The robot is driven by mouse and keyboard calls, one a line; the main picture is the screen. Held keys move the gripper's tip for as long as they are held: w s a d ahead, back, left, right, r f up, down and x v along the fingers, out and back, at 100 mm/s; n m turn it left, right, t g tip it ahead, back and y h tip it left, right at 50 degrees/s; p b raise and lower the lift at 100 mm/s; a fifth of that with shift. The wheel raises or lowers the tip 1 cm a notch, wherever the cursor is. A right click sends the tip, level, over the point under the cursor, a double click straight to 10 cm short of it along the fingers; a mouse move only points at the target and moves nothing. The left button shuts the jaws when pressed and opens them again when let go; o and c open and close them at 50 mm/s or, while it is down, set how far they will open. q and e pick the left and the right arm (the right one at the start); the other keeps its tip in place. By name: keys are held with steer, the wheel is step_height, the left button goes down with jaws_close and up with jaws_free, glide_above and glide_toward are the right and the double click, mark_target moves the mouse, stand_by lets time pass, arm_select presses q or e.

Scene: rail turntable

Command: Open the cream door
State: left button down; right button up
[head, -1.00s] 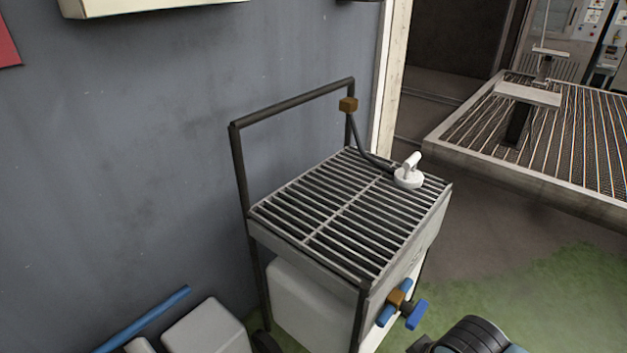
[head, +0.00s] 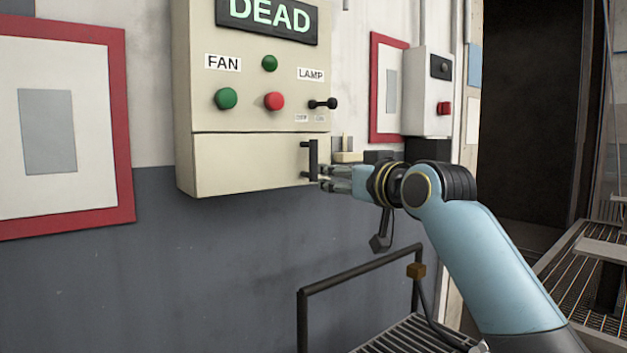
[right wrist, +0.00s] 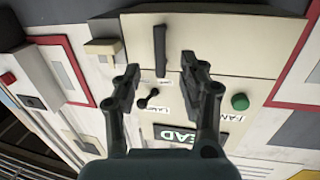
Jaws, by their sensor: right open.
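The cream door (head: 240,165) is the lower panel of a cream wall cabinet in the head view and looks closed. Its black upright handle (head: 313,160) sits near the door's right edge. My right gripper (head: 327,178) comes in from the right, its fingertips close to the handle's lower part. In the right wrist view, which looks upside down, the fingers of the gripper (right wrist: 160,66) are open. The handle (right wrist: 160,50) lies in line with the gap between them, and its contact with the fingers cannot be told. The door (right wrist: 220,45) shows behind. My left gripper is not in view.
The cabinet's upper panel (head: 240,118) carries a DEAD display, green and red buttons and a black lamp switch (head: 322,104). A red-framed board (head: 120,150) hangs left, and a grey box (head: 428,90) right. A black-railed grate stand (head: 400,335) stands below.

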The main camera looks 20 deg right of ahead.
mark_target(315, 161)
steer(key=shift+t, duration=0.3)
steer(key=w, duration=0.3)
steer(key=w+a+r+p, duration=0.1)
steer(key=w, duration=0.7)
steer(key=shift+w+a+r, duration=0.2)
steer(key=shift+a+r, duration=0.15)
steer(key=shift+r, duration=0.05)
jaws_close()
steer(key=shift+p, duration=0.3)
